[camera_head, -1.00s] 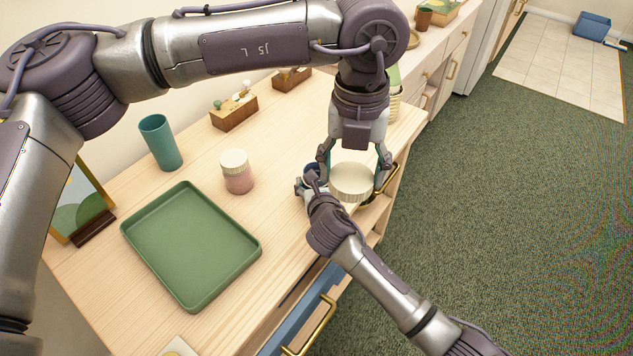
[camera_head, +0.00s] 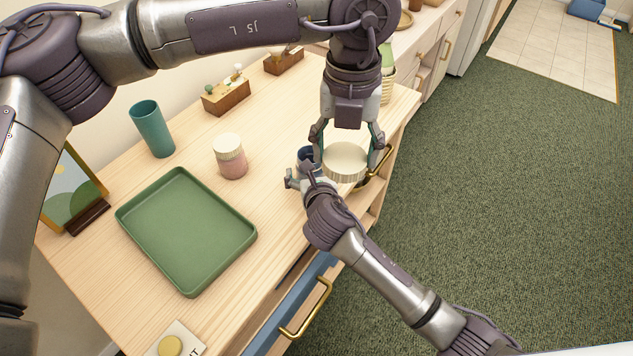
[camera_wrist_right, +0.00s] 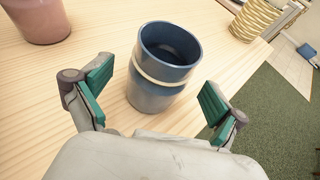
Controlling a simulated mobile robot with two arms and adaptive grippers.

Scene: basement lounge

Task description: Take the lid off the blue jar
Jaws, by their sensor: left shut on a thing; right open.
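The blue jar (camera_head: 307,155) stands on the wooden counter top near its front edge, partly hidden by my right gripper in the head view. In the right wrist view, the jar (camera_wrist_right: 165,98) is upright, its mouth uncovered, with a pale band around it. My left gripper (camera_head: 346,152) is shut on the round cream lid (camera_head: 345,165), held beside the jar, to its right, near the counter edge. My right gripper (camera_head: 300,176) is open. In the right wrist view its fingers show to either side of the jar, apart from it.
A green tray (camera_head: 185,282) lies on the counter. A pink jar with a cream lid (camera_head: 230,157), a teal cup (camera_head: 153,130) and wooden boxes (camera_head: 226,97) stand farther back. A blue drawer with a brass handle (camera_head: 308,308) juts below the front edge.

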